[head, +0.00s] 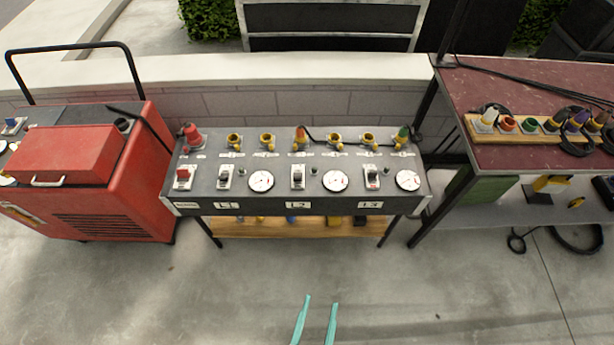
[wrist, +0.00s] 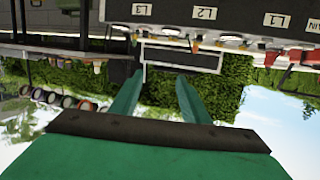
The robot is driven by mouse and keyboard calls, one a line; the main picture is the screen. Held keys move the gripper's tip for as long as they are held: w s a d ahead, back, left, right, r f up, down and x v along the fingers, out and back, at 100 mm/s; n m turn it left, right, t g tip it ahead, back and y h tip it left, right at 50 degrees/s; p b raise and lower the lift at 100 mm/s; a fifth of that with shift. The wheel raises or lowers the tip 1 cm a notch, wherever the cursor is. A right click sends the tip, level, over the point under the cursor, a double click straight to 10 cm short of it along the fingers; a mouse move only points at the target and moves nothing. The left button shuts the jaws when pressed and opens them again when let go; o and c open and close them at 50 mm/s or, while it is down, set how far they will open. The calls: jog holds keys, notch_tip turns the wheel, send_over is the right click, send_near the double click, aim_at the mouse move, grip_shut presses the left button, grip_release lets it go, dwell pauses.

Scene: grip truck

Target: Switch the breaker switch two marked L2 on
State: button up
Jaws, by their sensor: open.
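The breaker switch for L2 (head: 298,176) sits on the sloped grey panel (head: 205,165), above the front label L2 (head: 298,205). It has a white plate and a small dark lever; its position is too small to tell. My gripper (head: 320,301) is open and empty, in front of the panel and apart from it, slightly right of the L2 label in the head view. In the wrist view, its two teal fingers (wrist: 161,76) are spread. The panel's front edge with an L2 label (wrist: 203,13) shows upside down there; the switch is not visible.
Similar switches for L1 (head: 225,176) and L3 (head: 372,176) flank it, with round gauges (head: 335,181) between. A red main switch (head: 183,176) is at left. A red generator (head: 100,170) stands left, a maroon-topped table (head: 560,90) right. The floor in front is clear.

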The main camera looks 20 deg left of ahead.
jog(key=w+a+f+t+y, duration=0.1)
jog(key=w+a+f, duration=0.2)
jog(key=w+f, duration=0.25)
jog(key=w+a+f+y, duration=0.1)
jog(key=w+a+f, duration=0.3)
jog(key=w, duration=0.3)
jog(key=n+y, duration=0.3)
send_near(298, 179)
jog(key=shift+t, duration=0.4)
jog(key=x, duration=0.5)
jog(key=shift+w+a+f, duration=0.15)
jog(key=shift+w+f, duration=0.15)
jog(key=shift+w, duration=0.05)
jog(key=shift+x, duration=2.6)
jog(key=shift+f, duration=0.1)
jog(key=shift+a, duration=0.1)
